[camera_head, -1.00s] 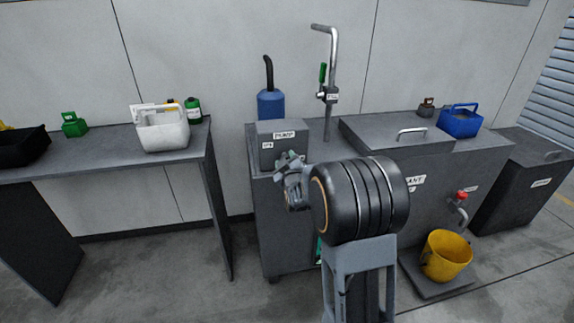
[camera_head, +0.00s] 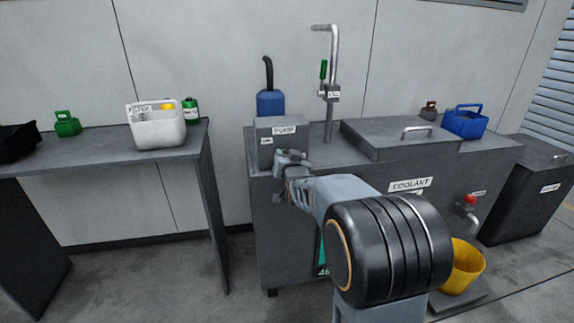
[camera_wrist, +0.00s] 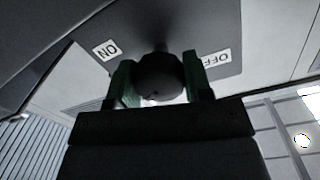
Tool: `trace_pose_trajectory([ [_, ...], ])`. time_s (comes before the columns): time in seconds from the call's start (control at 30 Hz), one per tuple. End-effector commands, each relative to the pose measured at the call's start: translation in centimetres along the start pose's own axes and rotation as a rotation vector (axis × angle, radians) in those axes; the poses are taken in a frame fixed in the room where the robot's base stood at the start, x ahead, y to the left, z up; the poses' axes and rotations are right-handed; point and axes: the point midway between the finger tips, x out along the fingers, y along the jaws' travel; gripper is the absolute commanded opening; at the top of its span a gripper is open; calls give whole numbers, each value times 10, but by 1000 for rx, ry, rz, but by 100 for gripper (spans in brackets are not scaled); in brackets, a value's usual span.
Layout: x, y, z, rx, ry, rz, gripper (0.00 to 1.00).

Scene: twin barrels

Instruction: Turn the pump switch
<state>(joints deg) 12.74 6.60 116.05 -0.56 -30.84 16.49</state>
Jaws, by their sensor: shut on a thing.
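The grey pump box (camera_head: 283,134) with a PUMP label stands on the left end of the coolant tank. My gripper (camera_head: 290,157) is at the front of this box. In the wrist view, a dark round switch knob (camera_wrist: 161,76) sits between the two green fingers of my gripper (camera_wrist: 160,88), which is shut on it. An ON label (camera_wrist: 107,50) lies to the upper left of the knob and an OFF label (camera_wrist: 215,58) to the right. The knob's exact angle is hard to tell. In the head view my gripper hides the knob.
The coolant tank (camera_head: 440,190) has a flat lid (camera_head: 385,137) and a red-handled tap (camera_head: 471,200). A yellow bucket (camera_head: 467,267) stands below the tap, partly behind my arm. A vertical pipe (camera_head: 332,80) rises behind. A table with a white caddy (camera_head: 160,135) is at left.

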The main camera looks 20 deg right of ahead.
Motion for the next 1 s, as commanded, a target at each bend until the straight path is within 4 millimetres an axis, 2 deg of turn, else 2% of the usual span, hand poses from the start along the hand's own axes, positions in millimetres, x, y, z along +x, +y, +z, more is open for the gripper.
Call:
trace_pose_trajectory([
  [0.5,0,0,0,393,-7,-11,22],
  [1.0,0,0,-2,520,-10,-14,22],
])
